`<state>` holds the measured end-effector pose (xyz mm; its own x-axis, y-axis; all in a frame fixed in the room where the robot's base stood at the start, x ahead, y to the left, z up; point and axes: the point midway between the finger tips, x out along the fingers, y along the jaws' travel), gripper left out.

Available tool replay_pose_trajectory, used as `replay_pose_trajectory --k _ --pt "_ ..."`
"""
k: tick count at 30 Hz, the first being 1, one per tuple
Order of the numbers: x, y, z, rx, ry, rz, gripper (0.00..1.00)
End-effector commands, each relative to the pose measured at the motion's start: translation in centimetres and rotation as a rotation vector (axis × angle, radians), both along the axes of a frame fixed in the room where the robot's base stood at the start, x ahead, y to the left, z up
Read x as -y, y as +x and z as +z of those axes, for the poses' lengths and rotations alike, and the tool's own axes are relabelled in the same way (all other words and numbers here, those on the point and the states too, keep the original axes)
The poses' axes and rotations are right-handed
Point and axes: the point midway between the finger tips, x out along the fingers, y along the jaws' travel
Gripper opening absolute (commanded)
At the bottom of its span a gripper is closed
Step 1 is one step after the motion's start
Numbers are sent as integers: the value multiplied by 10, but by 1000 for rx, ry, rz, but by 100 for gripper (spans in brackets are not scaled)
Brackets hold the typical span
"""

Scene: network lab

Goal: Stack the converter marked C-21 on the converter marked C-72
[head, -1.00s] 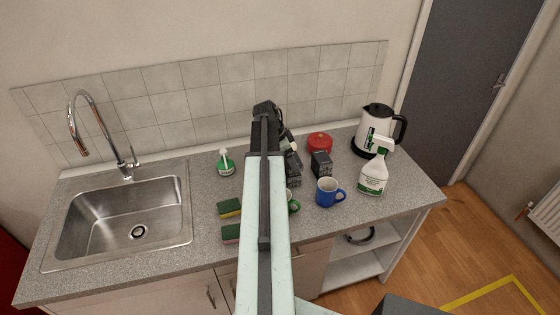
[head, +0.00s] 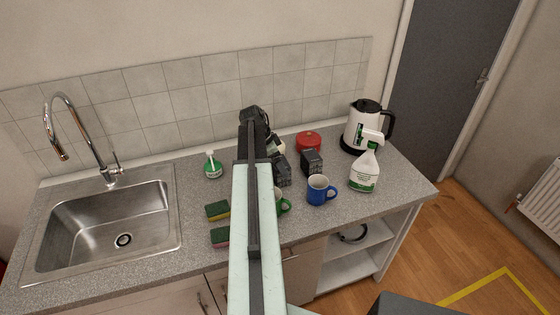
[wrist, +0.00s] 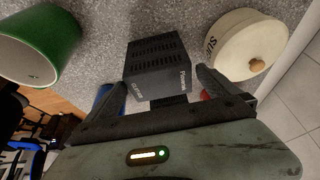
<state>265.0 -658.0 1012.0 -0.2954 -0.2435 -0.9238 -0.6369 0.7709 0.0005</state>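Two black box-shaped converters are on the counter in the head view. One (head: 283,173) is beside my arm and partly hidden; the other (head: 311,162) stands to its right. I cannot read C-21 or C-72 on either. In the wrist view, a black slotted converter (wrist: 157,68) with white lettering, too small to read, shows between the spread fingers of my gripper (wrist: 155,87). There is a gap on each side, so the gripper is open and empty. A second dark block (wrist: 169,100) shows behind that converter, mostly hidden. My arm hides the gripper in the head view.
A green mug (wrist: 38,45) and a white lidded canister (wrist: 245,45) flank the converter in the wrist view. A blue mug (head: 318,190), red container (head: 308,142), spray bottle (head: 364,171) and kettle (head: 364,126) stand rightward. Sponges (head: 218,210) and a sink (head: 110,230) are leftward.

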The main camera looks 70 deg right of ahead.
Motion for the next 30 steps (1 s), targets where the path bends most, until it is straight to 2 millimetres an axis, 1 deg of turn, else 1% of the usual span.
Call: replay_pose_trajectory --k 7,11,14,17,24,27,30 --pt "0 -1 1 0 0 -1 100" --pt "-1 0 10 0 0 -1 100" --pt "-3 4 23 0 0 -1 100" --pt "-8 8 42 0 0 -1 100" --pt "-21 24 96 0 0 -1 100" --pt "-25 30 111 0 -1 -2 100" --pt "-28 33 117 0 0 -2 100"
